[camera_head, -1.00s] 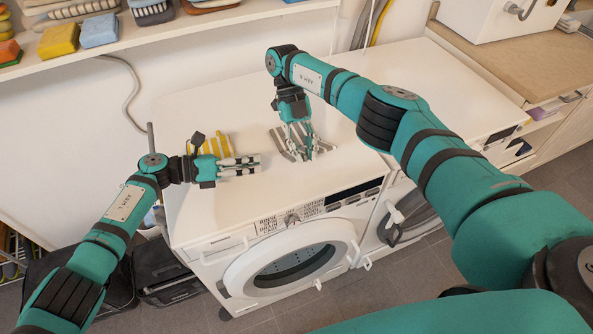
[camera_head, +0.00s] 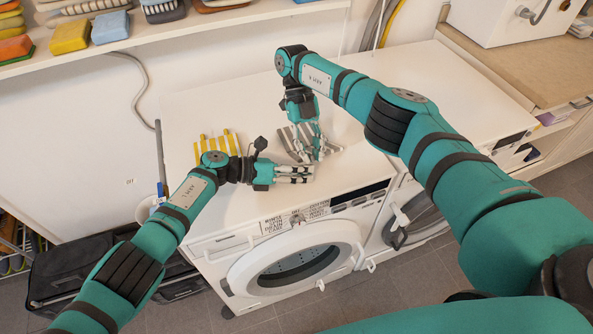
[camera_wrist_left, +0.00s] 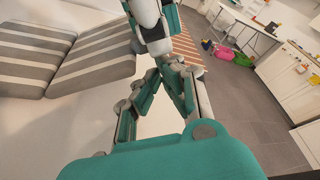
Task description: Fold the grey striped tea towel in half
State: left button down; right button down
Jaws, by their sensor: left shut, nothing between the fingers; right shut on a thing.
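The grey striped tea towel (camera_head: 291,143) lies on the white machine top, partly hidden by my right gripper. In the left wrist view the towel (camera_wrist_left: 30,62) shows as two grey and white striped panels meeting along a line. My right gripper (camera_head: 318,158) points down at the towel's right side and is shut on it; its white fingers also show in the left wrist view (camera_wrist_left: 155,38). My left gripper (camera_head: 311,174) is shut and empty, low in front of the towel and close to the right gripper's fingertips.
A yellow and white striped cloth (camera_head: 205,147) lies left of the towel, partly behind my left arm. The machine's front edge, with its control panel (camera_head: 345,200), is close to my left gripper. The top behind the towel is clear. A shelf (camera_head: 215,22) holds folded cloths.

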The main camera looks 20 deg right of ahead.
pick_arm(q)
jog(key=shift+w+r, duration=0.2)
jog(key=shift+r, duration=0.05)
pick_arm(e)
jog(key=c, duration=1.3)
grip_release()
